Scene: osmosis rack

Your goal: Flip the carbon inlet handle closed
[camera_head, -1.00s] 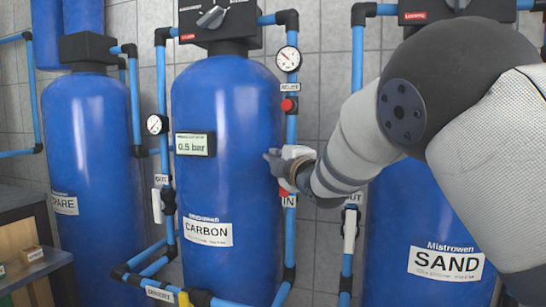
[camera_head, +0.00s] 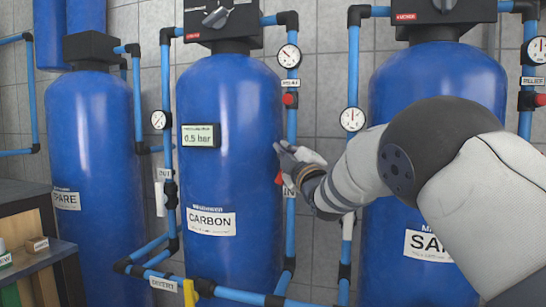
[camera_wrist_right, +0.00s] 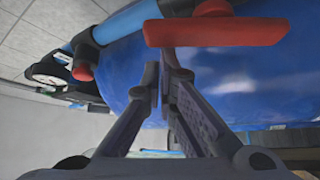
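The carbon tank (camera_head: 225,110) is the tall blue one in the head view. Its inlet pipe (camera_head: 291,215) runs down its right side with an "IN" label (camera_head: 289,191). The red inlet handle (camera_head: 279,179) shows only partly, just below my right gripper (camera_head: 279,148). I cannot tell in the head view whether the gripper touches the pipe. My left gripper is not in view.
The sand tank (camera_head: 435,85) stands to the right behind my right arm, the spare tank (camera_head: 90,130) to the left. A red knob (camera_head: 290,99) and a gauge (camera_head: 289,57) sit higher on the same pipe. A wooden shelf (camera_head: 45,258) stands lower left.

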